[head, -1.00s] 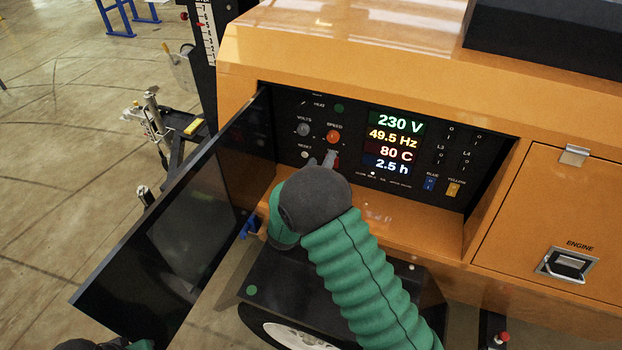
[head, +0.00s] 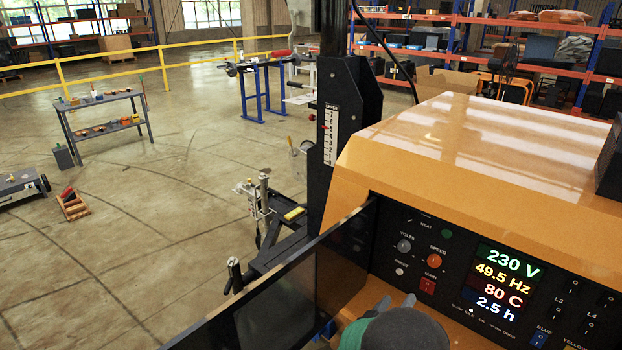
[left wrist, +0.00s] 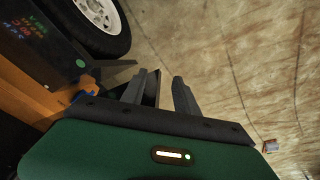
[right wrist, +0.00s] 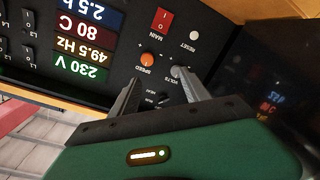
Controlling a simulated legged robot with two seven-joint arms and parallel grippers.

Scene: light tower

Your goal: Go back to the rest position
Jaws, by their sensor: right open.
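My right gripper (head: 396,301) shows at the bottom of the head view, in front of the black control panel (head: 400,224) and below the red MAIN switch (head: 428,285). In the right wrist view its fingers (right wrist: 155,77) are apart with nothing between them, facing the panel upside down. The orange SPEED knob (right wrist: 147,60) and the grey VOLTS knob (right wrist: 179,72) show beyond the fingertips. My left gripper is outside the head view. In the left wrist view its fingers (left wrist: 165,85) are apart and empty, above the floor, near the machine's side and a wheel (left wrist: 98,14).
The open black panel door (head: 290,285) sticks out left of the orange machine (head: 470,150). A black mast (head: 345,120) stands behind it. A grey bench (head: 105,122) and yellow railing (head: 150,60) are farther off.

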